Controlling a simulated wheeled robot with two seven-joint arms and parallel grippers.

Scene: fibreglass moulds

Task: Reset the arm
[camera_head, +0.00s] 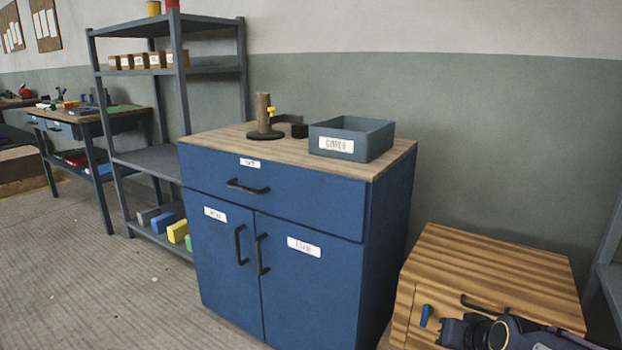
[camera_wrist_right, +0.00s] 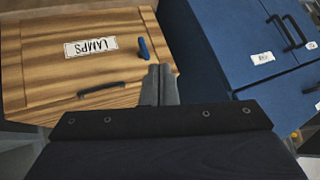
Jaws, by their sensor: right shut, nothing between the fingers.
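My right arm (camera_head: 500,334) comes in at the bottom right of the head view, in front of the wooden cabinet. In the right wrist view the two grey fingers of my right gripper (camera_wrist_right: 160,72) are together, with nothing between them. Their tips appear close to the blue latch-like piece (camera_wrist_right: 143,48) on the cabinet front; I cannot tell whether they touch it. My left arm and gripper are not in view.
A shelf rack (camera_head: 150,155) stands farther left.

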